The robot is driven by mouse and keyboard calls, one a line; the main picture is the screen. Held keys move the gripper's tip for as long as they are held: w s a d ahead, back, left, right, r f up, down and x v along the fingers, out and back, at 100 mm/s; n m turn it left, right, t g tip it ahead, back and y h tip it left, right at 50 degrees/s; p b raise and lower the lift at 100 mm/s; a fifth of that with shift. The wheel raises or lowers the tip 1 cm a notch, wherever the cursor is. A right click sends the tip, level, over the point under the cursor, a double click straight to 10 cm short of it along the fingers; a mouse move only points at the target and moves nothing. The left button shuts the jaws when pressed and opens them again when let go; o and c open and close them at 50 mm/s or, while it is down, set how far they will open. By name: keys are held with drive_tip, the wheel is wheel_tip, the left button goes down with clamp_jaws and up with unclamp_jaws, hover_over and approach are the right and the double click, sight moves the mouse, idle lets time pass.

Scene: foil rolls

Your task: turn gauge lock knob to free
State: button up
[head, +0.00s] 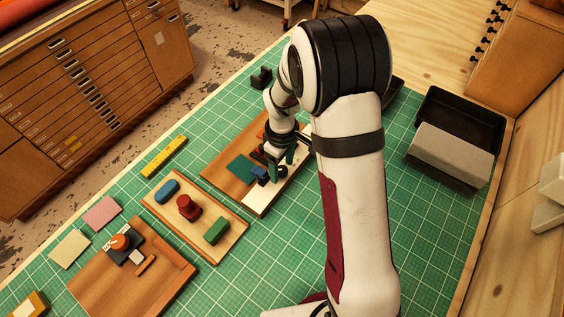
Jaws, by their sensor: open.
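An orange round knob (120,242) sits on a dark block with small pale labels, on a wooden board (170,259) at the lower left. It looks like the gauge lock knob, but its labels and setting are too small to read. My gripper (277,160) is open, well to the upper right of that knob. It is low over another wooden board (224,162) with a pale strip, a green square piece (241,169) and a small blue piece (260,175). My arm and gripper hide part of this board, and I cannot tell whether the fingers touch anything.
Between the two boards lies a tray (232,250) with blue, red and green handled blocks. A yellow ruler-like bar (164,157) and pink and cream cards lie on the green mat (330,255). A black bin (461,118) and grey block (450,155) stand at right.

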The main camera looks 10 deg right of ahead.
sight(282, 170)
wheel_tip(282, 170, up, 16)
drive_tip(key=shift+f, duration=0.1)
idle(0.4)
drive_tip(key=s+r+m+y, duration=0.1)
drive_tip(key=s+m, duration=1.3)
drive_tip(key=s, duration=1.1)
drive_tip(key=shift+a+r+m+y, duration=0.15)
drive_tip(key=shift+r+m+y, duration=0.15)
drive_tip(key=shift+m+y, duration=0.1)
